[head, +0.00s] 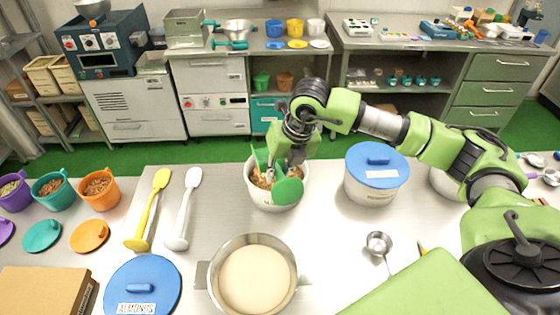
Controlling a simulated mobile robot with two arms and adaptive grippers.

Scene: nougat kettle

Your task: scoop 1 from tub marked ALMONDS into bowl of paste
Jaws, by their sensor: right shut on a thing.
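My right gripper (294,155) is over an open white tub (271,204) with brown pieces (262,178) in it. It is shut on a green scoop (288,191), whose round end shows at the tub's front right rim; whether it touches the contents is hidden. The writing on the tub's front is too small to read. A blue lid marked ALMONDS (143,286) lies on the table at the lower left. The metal bowl of pale paste (256,278) stands in front of the tub. My left gripper is out of view.
A second white tub (370,192) with its blue lid on stands to the right. A yellow spatula (149,210) and a white one (184,210) lie to the left. A metal measuring scoop (379,243) lies right of the bowl. Orange, teal and purple cups stand at far left.

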